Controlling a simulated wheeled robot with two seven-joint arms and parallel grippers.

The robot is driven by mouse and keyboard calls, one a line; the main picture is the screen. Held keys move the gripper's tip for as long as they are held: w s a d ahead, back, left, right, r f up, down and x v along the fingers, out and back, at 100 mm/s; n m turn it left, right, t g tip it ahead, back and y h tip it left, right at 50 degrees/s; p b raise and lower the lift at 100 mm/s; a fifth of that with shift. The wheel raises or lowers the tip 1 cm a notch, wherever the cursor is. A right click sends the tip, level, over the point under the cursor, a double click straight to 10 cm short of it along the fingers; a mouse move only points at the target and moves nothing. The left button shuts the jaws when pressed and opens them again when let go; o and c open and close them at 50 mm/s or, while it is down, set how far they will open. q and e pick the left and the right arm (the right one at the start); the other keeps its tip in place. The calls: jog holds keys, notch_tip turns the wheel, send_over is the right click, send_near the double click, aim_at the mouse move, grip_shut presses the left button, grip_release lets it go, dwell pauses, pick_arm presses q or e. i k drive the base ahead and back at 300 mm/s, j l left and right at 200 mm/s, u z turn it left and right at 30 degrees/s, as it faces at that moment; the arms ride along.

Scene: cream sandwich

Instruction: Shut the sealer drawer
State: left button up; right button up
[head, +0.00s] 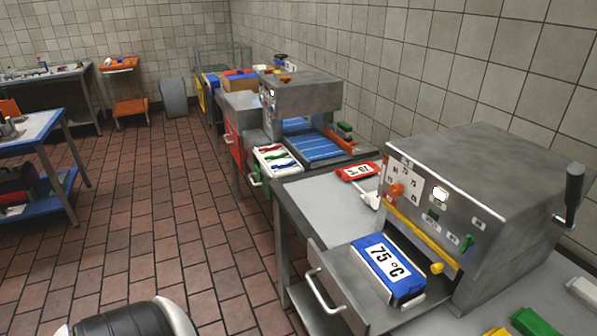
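The sealer (490,215) is a grey metal box with knobs and a yellow strip on its front, standing on a metal table at the right. Its drawer (343,281) is pulled out toward the left, with a light bar handle (327,291) on its front. A blue and white block marked "75 °C" (388,266) lies in the drawer. A white and black rounded part of my own arm shows at the bottom left edge. Neither gripper is in view.
A red and white labelled block (357,171) lies on the table behind the drawer. Another machine with a blue bed (315,148) and a tray of coloured items (277,161) stand farther back. Green and yellow blocks lie at bottom right. The tiled floor (180,225) left of the table is clear.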

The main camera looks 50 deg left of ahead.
aim_at(358, 294)
jog(key=u, duration=1.25)
